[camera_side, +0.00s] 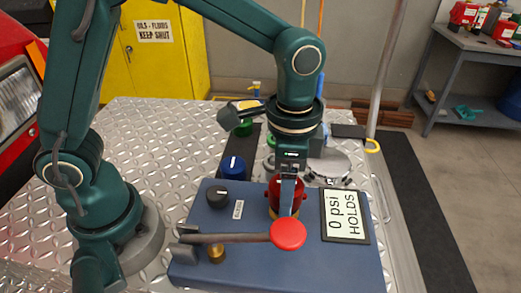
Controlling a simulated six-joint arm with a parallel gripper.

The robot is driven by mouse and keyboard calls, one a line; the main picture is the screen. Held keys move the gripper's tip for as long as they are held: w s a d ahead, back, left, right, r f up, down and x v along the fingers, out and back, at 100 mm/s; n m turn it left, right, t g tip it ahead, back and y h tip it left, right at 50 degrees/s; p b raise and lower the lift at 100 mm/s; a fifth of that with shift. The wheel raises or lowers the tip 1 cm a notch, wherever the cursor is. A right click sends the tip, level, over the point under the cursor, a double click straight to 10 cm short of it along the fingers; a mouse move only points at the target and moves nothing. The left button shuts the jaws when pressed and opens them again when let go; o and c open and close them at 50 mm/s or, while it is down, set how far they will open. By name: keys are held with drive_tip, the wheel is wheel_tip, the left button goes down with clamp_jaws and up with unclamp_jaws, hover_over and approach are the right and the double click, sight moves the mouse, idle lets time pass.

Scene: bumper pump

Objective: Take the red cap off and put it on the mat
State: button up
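The red cap (273,191) sits over a brass fitting on top of the blue box (205,265). My gripper (288,205) points down at the cap. One finger shows in front of the cap's near side and hides its middle. The other finger is hidden, so I cannot tell whether the fingers are pressed on the cap. A dark strip that looks like the mat (240,147) lies on the metal deck behind the box. A blue cap (233,168) and a green cap (243,129) are on or beside it.
A lever with a red round knob (288,234) crosses the box just in front of my gripper. A black knob (217,196) and a "0 psi HOLDS" sign (345,215) flank the cap. Round metal parts (327,168) stand behind. The diamond-plate deck (165,145) is clear to the left.

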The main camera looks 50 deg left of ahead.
drive_tip(key=n, duration=0.4)
clamp_jaws()
drive_tip(key=shift+n, duration=0.6)
drive_tip(key=n, duration=0.4)
drive_tip(key=shift+n, duration=0.6)
drive_tip(key=n, duration=0.3)
drive_tip(key=shift+n, duration=1.1)
